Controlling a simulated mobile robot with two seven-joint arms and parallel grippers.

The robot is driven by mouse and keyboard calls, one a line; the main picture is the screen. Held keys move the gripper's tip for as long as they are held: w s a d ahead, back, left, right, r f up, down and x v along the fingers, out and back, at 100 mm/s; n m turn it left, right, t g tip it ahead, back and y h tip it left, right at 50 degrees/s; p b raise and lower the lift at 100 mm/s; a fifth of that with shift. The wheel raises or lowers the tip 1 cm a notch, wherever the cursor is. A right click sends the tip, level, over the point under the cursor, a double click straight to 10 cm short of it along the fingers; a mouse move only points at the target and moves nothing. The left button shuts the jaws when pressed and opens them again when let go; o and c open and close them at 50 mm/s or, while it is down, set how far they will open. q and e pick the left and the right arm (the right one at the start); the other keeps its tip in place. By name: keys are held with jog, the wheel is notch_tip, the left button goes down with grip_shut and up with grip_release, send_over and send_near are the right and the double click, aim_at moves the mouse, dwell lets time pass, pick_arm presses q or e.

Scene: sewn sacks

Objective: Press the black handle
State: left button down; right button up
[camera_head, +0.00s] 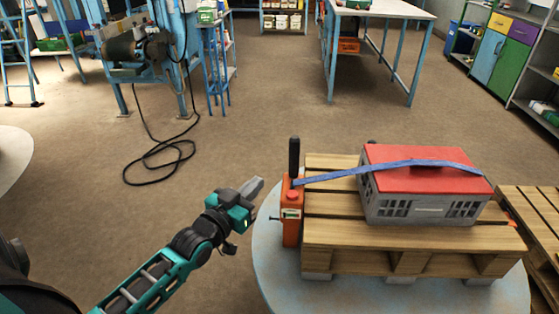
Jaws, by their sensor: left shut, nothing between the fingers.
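The black handle (294,157) stands upright on top of an orange device (292,212) at the left end of a wooden pallet (420,236). A blue strap (335,174) runs from the device over a grey box with a red top (415,178) on the pallet. My left gripper (259,185) is shut and empty. It is to the left of the device, apart from it and lower in the picture than the handle. My right gripper is not in view.
The pallet rests on a round pale table (270,263). A second pallet (537,215) is at the right edge. A black cable (150,165) lies on the floor at the left, below a blue-framed machine (140,48). A workbench (385,10) stands behind. Open floor lies between.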

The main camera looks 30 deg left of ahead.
pick_arm(q)
jog(key=shift+d, duration=0.1)
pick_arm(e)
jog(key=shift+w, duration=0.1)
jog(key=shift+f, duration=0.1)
pick_arm(q)
jog(key=b, duration=0.2)
send_near(291, 150)
jog(key=w, duration=0.5)
jog(key=shift+w+d, duration=0.15)
jog(key=shift+w, duration=0.75)
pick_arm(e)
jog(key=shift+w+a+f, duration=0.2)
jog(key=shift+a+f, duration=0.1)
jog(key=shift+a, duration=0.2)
pick_arm(q)
jog(key=shift+r, duration=0.1)
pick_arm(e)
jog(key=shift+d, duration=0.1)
